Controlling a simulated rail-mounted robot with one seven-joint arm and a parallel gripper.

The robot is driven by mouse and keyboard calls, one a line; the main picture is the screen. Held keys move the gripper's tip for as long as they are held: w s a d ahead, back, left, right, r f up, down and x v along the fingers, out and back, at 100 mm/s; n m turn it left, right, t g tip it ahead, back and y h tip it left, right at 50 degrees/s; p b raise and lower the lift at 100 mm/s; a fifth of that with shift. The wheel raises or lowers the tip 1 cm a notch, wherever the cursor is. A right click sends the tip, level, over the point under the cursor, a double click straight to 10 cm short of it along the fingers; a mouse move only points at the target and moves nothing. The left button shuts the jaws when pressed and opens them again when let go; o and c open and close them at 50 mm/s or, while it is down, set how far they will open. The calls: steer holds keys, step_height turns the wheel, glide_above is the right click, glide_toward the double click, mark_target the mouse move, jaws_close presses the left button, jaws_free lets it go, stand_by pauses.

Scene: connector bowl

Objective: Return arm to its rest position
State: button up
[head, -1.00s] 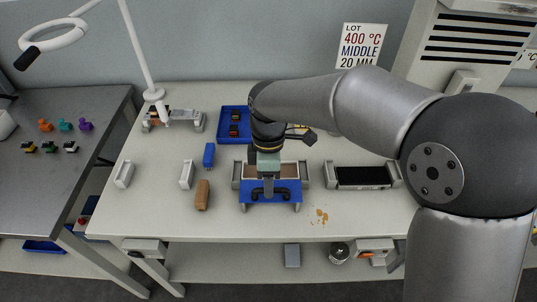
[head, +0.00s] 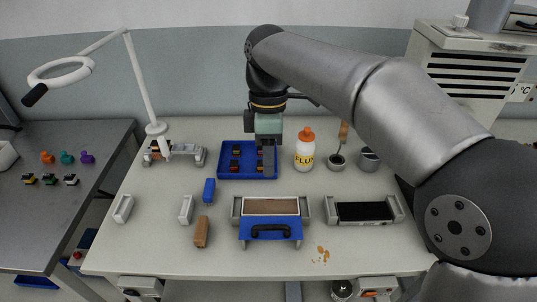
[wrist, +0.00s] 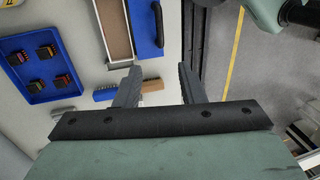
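My gripper (head: 268,146) is raised above the back of the white workbench, in front of the blue tray in the head view. In the wrist view my gripper (wrist: 158,86) shows its two dark fingers spread apart with nothing between them. The arm reaches in from the right and bends down at the wrist. The rest position itself is not marked in any view.
The blue tray (head: 227,174) holds several small connectors. A flux bottle (head: 305,152) stands right of it. A fixture with a blue front (head: 270,230) and a black-topped fixture (head: 364,212) stand nearer. A lamp (head: 150,95) rises at left.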

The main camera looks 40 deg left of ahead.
stand_by(0.4)
steer(key=w+d+f+m, duration=0.1)
steer(key=w+d+m, duration=0.1)
steer(key=d+m, duration=0.35)
steer(key=w+d+f+m+t, duration=0.1)
steer(key=w+d+m, duration=0.15)
steer(key=d, duration=0.65)
steer(key=w+d+f+m, duration=0.1)
steer(key=w+d+m, duration=0.2)
steer(key=d, duration=0.5)
steer(key=s+d+f+m, duration=0.3)
steer(key=d+m, duration=0.2)
steer(key=d, duration=0.2)
steer(key=s+d+f+m+y, duration=0.1)
steer(key=s+d+f+m, duration=0.2)
steer(key=d, duration=0.5)
steer(key=s+d+f+m+t, duration=0.1)
steer(key=s+d+f+m, duration=0.2)
steer(key=s+d+m, duration=0.2)
steer(key=shift+d+m+y, duration=0.3)
steer(key=shift+d+m, duration=0.7)
steer(key=shift+d, duration=0.15)
